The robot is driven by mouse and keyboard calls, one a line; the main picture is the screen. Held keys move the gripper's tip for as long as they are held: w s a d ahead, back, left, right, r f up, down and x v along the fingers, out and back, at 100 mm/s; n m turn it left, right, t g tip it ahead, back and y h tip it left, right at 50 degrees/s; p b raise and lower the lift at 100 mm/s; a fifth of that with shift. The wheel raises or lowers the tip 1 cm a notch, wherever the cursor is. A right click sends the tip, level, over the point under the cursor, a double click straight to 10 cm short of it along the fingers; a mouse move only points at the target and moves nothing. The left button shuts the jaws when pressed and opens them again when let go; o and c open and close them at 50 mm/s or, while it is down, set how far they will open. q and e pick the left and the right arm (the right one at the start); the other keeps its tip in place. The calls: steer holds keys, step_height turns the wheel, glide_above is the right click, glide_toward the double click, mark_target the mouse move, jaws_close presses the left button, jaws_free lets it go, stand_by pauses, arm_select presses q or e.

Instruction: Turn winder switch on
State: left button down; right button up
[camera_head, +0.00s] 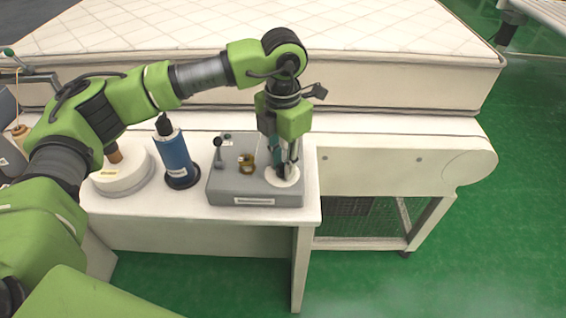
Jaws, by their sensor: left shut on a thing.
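The winder (240,188) is a grey box on the white table, with a label on its front. On its top are a black-knobbed upright post (218,152) at the left, a small brass-coloured part (247,162) in the middle and a white disc (277,181) at the right. My left gripper (285,168) points down over the white disc and is shut on a small dark part there. The fingers mostly hide this part, so I cannot tell whether it is the switch or its position. My right gripper is out of view.
A blue thread cone (174,155) on a dark base stands left of the winder. A round white base (122,173) with a brown post is further left. A quilted mattress (400,60) lies behind the table (200,233). Green floor is free at the right.

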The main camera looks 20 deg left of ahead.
arm_select(q)
steer(key=c, duration=1.8)
jaws_free()
step_height(320, 180, up, 12)
steer(key=shift+r, duration=0.1)
